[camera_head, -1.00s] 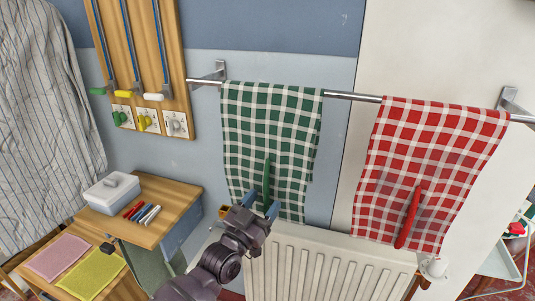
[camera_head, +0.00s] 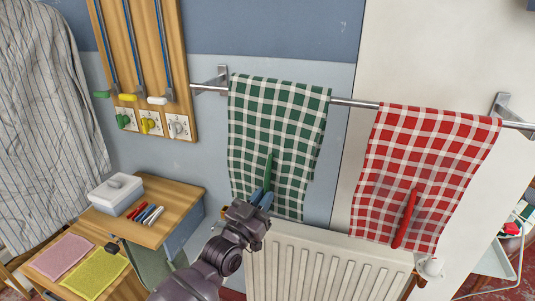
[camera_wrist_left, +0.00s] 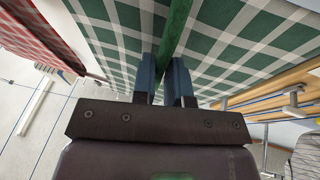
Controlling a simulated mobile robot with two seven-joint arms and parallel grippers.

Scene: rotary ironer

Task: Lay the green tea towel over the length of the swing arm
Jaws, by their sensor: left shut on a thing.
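The green checked tea towel (camera_head: 275,120) hangs over a metal rail (camera_head: 352,102) on the wall. A green strip (camera_head: 269,172) stands out from the front of its cloth. My left gripper (camera_head: 262,198) is at the lower part of this strip, with its blue fingers shut on it. In the left wrist view the strip (camera_wrist_left: 176,30) runs up from between the two fingers (camera_wrist_left: 166,78), with the checked cloth close behind. The swing arm cannot be clearly told in these views. My right gripper is not in view.
A red checked towel (camera_head: 425,165) with a red strip hangs to the right on the same rail. A white radiator (camera_head: 320,262) stands below. A wooden board (camera_head: 152,60) with rods and coloured knobs is at the left, above a small table (camera_head: 178,212) with a white box.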

